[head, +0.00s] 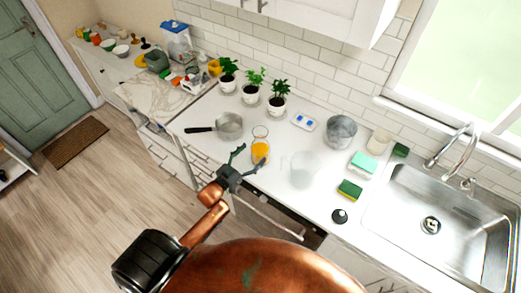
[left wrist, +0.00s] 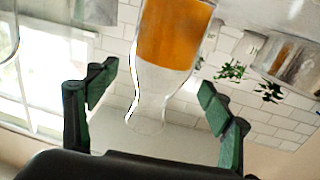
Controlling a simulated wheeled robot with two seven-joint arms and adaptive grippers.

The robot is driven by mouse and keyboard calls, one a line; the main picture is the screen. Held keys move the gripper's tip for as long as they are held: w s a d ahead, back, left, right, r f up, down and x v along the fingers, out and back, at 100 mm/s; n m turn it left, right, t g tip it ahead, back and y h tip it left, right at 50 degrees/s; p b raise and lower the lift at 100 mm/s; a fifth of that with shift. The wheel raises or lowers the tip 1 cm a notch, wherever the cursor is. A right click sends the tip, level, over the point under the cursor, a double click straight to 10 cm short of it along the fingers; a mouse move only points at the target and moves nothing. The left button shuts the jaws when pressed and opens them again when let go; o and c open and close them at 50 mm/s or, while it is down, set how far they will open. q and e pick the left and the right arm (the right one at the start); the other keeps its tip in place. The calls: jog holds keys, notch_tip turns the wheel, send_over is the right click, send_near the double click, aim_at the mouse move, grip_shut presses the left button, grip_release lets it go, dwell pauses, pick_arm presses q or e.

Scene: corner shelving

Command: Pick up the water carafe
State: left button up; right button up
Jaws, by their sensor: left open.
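A clear glass carafe (head: 260,149) with orange liquid in its lower part stands upright on the white counter, near the front edge. In the left wrist view the carafe (left wrist: 168,40) appears upside down, its narrow clear neck between the two fingers. My left gripper (head: 248,161) is open and empty, just in front of the carafe at the counter's edge. Its dark green fingers (left wrist: 156,82) show a gap on both sides of the neck. I cannot tell how deep the carafe is between them. My right gripper is not in view.
A saucepan (head: 229,126) stands left of the carafe and a clear glass vessel (head: 301,168) to its right. Several potted plants (head: 277,99) line the back. A metal pot (head: 341,131), sponges (head: 350,190) and the sink (head: 398,218) are further right.

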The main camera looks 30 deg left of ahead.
aim_at(255, 151)
pick_arm(q)
jog(key=w, duration=0.1)
jog(key=w+p, duration=0.1)
jog(key=w, duration=0.1)
jog(key=w+r, duration=0.1)
jog(key=shift+w+d, duration=0.3)
jog(key=shift+d, duration=0.05)
jog(key=shift+w+f, duration=0.2)
jog(key=shift+w, duration=0.4)
jog(key=shift+s, duration=0.1)
jog(key=shift+c, duration=0.4)
grip_shut()
jog(key=shift+r, duration=0.2)
